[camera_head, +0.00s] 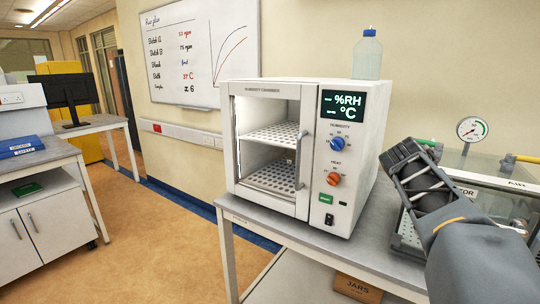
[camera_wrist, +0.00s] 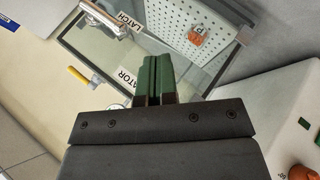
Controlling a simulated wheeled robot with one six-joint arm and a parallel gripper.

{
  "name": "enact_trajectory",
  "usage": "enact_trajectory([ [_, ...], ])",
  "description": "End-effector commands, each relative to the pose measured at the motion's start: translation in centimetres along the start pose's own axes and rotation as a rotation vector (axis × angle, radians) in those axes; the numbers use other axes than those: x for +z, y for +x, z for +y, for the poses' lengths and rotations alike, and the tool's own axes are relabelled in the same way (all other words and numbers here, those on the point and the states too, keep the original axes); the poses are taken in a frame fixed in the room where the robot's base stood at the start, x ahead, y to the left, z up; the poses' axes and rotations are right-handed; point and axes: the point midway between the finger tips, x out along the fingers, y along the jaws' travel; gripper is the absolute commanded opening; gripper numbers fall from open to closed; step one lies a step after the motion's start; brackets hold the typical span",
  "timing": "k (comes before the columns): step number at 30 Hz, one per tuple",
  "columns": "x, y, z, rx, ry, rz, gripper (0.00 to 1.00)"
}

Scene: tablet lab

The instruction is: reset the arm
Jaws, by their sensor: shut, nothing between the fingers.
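My gripper (camera_head: 402,158) is at the right of the head view, on the end of my dark grey arm, raised in front of the clear-sided box and to the right of the humidity chamber (camera_head: 280,150). In the wrist view the green fingers of my gripper (camera_wrist: 157,58) are together with nothing between them. They point toward the clear box (camera_wrist: 120,50), which carries LATCH and ATOR labels. I cannot tell from these views whether the fingers touch it.
The chamber, its door shut, stands on a grey table (camera_head: 265,226) with a bottle (camera_head: 368,55) on top. A pressure gauge (camera_head: 472,129) rises behind the clear box. A small orange-marked item (camera_wrist: 197,35) lies on the box's perforated plate. Open floor (camera_head: 150,235) lies left.

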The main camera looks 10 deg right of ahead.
Motion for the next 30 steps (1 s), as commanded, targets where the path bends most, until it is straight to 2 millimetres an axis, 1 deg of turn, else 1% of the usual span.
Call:
enact_trajectory([
  [1,0.8,0.2,-3.0,-0.098,-0.025,0.014,0.00],
  [2,1.4,0.1,-5.0,-0.160,-0.037,0.025,0.00],
  [3,2.3,-0.3,-7.5,-0.243,-0.049,0.040,0.00],
  [5,3.9,-1.1,-11.1,-0.361,-0.062,0.058,0.00],
  [6,5.1,-1.8,-13.3,-0.433,-0.068,0.067,0.00],
  [8,7.0,-2.9,-16.2,-0.533,-0.074,0.074,0.00],
  [9,8.4,-3.7,-17.9,-0.592,-0.076,0.077,0.00],
  [12,11.6,-5.5,-21.1,-0.711,-0.084,0.077,0.00],
  [15,14.2,-7.2,-22.9,-0.787,-0.104,0.075,0.00],
  [16,14.9,-7.6,-23.2,-0.799,-0.114,0.077,0.00],
  [18,15.5,-8.5,-23.3,-0.812,-0.140,0.096,0.00],
  [20,15.4,-9.1,-23.1,-0.816,-0.150,0.116,0.00],
  [30,15.4,-9.1,-23.1,-0.816,-0.150,0.116,0.00],
])
